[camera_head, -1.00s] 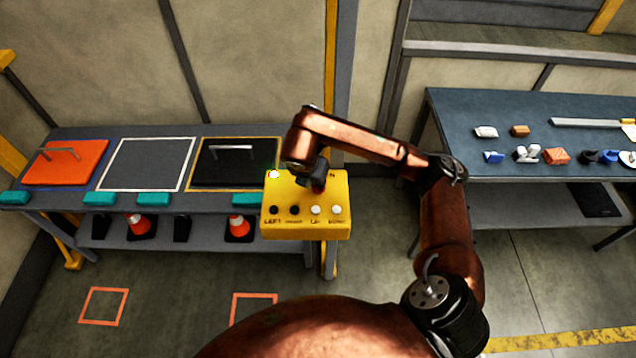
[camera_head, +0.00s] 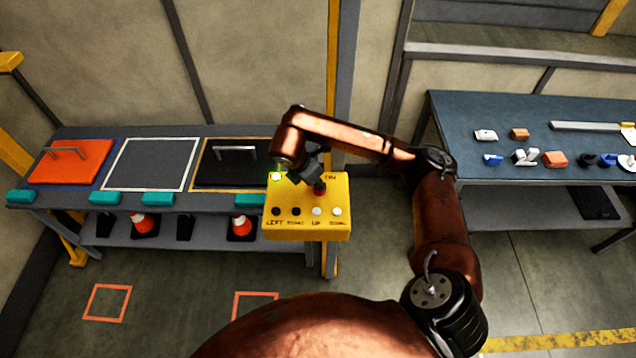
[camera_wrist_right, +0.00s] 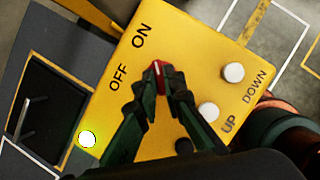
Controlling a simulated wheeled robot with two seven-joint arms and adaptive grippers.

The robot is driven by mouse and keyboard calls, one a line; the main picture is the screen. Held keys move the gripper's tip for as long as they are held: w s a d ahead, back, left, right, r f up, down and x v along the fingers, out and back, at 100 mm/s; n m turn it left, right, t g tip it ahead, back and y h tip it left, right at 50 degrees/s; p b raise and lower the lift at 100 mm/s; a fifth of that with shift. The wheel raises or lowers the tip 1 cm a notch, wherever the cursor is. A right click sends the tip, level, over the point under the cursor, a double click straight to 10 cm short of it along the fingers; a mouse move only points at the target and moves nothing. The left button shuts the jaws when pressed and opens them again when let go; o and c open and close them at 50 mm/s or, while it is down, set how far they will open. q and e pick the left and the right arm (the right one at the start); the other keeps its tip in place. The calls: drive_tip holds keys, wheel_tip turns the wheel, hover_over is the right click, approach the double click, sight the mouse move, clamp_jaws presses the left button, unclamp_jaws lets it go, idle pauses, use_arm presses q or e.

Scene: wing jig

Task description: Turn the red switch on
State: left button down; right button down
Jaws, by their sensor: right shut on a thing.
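The yellow control box (camera_head: 306,226) stands in the middle of the head view. Its red switch (camera_head: 319,188) is on the top face, partly covered by my right gripper (camera_head: 314,181). In the right wrist view the red switch (camera_wrist_right: 157,72) sits between the fingertips of my right gripper (camera_wrist_right: 157,82), which is shut on it. The short white mark on the switch points roughly up in that picture, nearer the ON label (camera_wrist_right: 142,36) than the OFF label (camera_wrist_right: 118,76). A round lamp (camera_wrist_right: 87,139) on the box glows white with a green rim. My left gripper is not in view.
Black and white buttons (camera_head: 316,211) line the front of the box's top. A grey bench (camera_head: 122,209) at left carries an orange panel (camera_head: 88,157) and a black panel (camera_head: 215,172). A blue table (camera_head: 480,105) with small parts stands at right.

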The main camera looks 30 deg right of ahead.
drive_tip(key=c, duration=2)
unclamp_jaws()
drive_tip(key=shift+c, duration=0.2)
drive_tip(key=shift+r, duration=0.1)
drive_tip(key=v, duration=1.1)
drive_tip(key=shift+a+r, duration=0.2)
drive_tip(key=shift+r, duration=0.15)
